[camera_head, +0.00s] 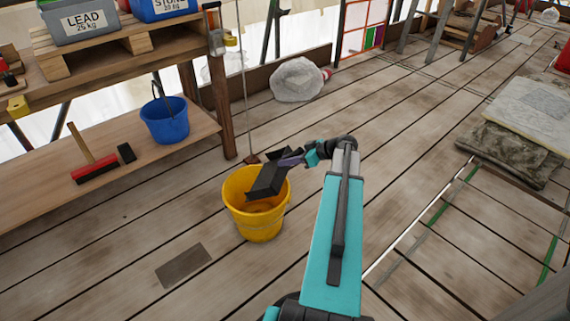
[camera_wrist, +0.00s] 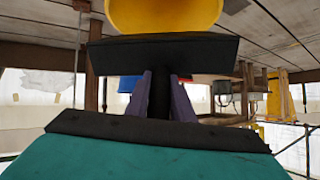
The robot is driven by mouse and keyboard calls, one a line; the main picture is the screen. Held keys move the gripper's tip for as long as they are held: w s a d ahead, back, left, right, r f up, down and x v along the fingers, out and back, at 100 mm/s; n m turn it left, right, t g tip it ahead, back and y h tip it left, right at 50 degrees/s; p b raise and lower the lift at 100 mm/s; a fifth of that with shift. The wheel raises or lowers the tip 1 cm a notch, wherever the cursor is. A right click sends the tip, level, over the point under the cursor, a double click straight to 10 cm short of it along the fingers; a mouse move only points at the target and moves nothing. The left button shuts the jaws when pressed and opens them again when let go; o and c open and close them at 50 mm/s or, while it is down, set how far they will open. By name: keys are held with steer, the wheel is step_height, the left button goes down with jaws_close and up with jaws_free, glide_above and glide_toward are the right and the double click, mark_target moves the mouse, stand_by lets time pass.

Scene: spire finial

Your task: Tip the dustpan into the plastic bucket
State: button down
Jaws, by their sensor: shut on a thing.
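The yellow plastic bucket (camera_head: 257,227) stands upright on the plank floor in the head view. The black dustpan (camera_head: 268,178) is over the bucket's mouth, steeply tilted, with its pan end pointing down into the opening. My gripper (camera_head: 291,159) is shut on the dustpan's handle at the bucket's upper right. In the wrist view the purple fingers of my gripper (camera_wrist: 162,82) flank the black handle, with the dustpan's pan (camera_wrist: 165,55) beyond them and the yellow bucket (camera_wrist: 163,14) at the top edge. The dustpan's inner face and any contents cannot be made out clearly.
A thin cord (camera_head: 246,95) hangs just behind the bucket. A wooden bench (camera_head: 60,205) at left holds a blue bucket (camera_head: 165,120) and a red brush (camera_head: 95,170). A dark flat patch (camera_head: 183,265) lies on the floor in front. Folded sheets (camera_head: 520,150) lie at right.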

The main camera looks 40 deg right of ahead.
steer(key=shift+s+d+f+t+y+b, duration=0.35)
steer(key=shift+s+d+f+t+b, duration=0.1)
steer(key=shift+s+f+t+b, duration=0.45)
steer(key=shift+s+d+f+t+y+b, duration=0.3)
steer(key=shift+s+d+f+t+b, duration=0.3)
steer(key=shift+f+b, duration=0.45)
steer(key=shift+s+d+f+t+y+b, duration=0.35)
steer(key=shift+s+f+t+b, duration=0.5)
steer(key=shift+f, duration=0.2)
steer(key=shift+s+d+f+t+y, duration=0.2)
steer(key=shift+s+f+t+y, duration=0.1)
steer(key=shift+s+f+t, duration=0.35)
steer(key=shift+w+a, duration=0.1)
steer(key=shift+w, duration=0.05)
